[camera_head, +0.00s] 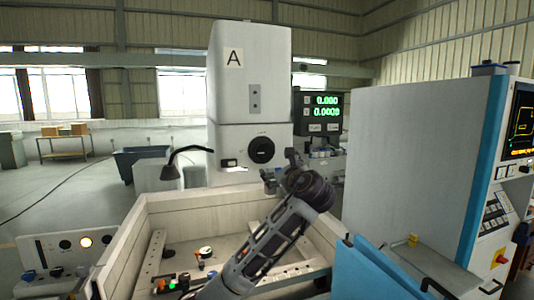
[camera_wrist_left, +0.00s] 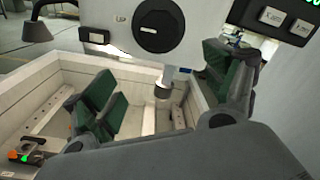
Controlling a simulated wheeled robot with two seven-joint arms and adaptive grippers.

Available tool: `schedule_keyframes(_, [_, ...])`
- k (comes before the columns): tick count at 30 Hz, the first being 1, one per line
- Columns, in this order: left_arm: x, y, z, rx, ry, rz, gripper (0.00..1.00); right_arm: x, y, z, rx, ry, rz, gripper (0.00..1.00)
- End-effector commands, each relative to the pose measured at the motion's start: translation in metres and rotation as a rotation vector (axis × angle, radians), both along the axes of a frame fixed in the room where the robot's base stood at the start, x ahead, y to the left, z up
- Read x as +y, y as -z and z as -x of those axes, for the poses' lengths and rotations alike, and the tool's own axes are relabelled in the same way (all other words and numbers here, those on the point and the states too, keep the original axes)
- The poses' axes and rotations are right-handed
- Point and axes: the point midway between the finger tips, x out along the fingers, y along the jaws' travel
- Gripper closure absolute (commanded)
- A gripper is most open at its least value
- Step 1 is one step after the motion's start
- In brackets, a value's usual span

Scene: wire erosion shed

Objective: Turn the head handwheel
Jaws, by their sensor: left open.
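The head handwheel (camera_head: 261,150) is a round black knob on the front of the white machine head (camera_head: 250,90) marked A. It also shows at the top of the left wrist view (camera_wrist_left: 158,25), with a light slot-like mark on its face. My left gripper (camera_head: 279,168) is just below and right of the handwheel in the head view, apart from it in the picture. In the left wrist view the green-padded fingers of the gripper (camera_wrist_left: 165,92) are spread wide with nothing held, and the wheel lies beyond them. My right gripper is not in view.
Below the head is an open white tank (camera_head: 160,207) with clamps inside. A digital readout (camera_head: 323,108) stands right of the head. A dark lamp (camera_head: 171,172) hangs at the left. A large white cabinet (camera_head: 410,160) closes off the right side.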

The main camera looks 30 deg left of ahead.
Motion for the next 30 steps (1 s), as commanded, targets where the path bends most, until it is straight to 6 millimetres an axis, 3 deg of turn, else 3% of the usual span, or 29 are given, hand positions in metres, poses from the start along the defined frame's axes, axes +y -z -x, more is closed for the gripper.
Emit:
schedule_keyframes(3, [0.002,-0.017,0.004,0.002,-0.017,-0.033,0.15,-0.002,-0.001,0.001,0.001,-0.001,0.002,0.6])
schedule_keyframes(6, [0.003,-0.022,0.006,0.005,-0.023,-0.045,0.15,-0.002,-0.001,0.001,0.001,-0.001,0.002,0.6])
schedule_keyframes(20, [0.005,-0.022,0.004,0.005,-0.023,-0.045,0.15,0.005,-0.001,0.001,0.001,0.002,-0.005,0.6])
schedule_keyframes(30, [0.028,-0.022,-0.015,0.007,-0.025,-0.044,0.15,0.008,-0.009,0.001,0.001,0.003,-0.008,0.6])
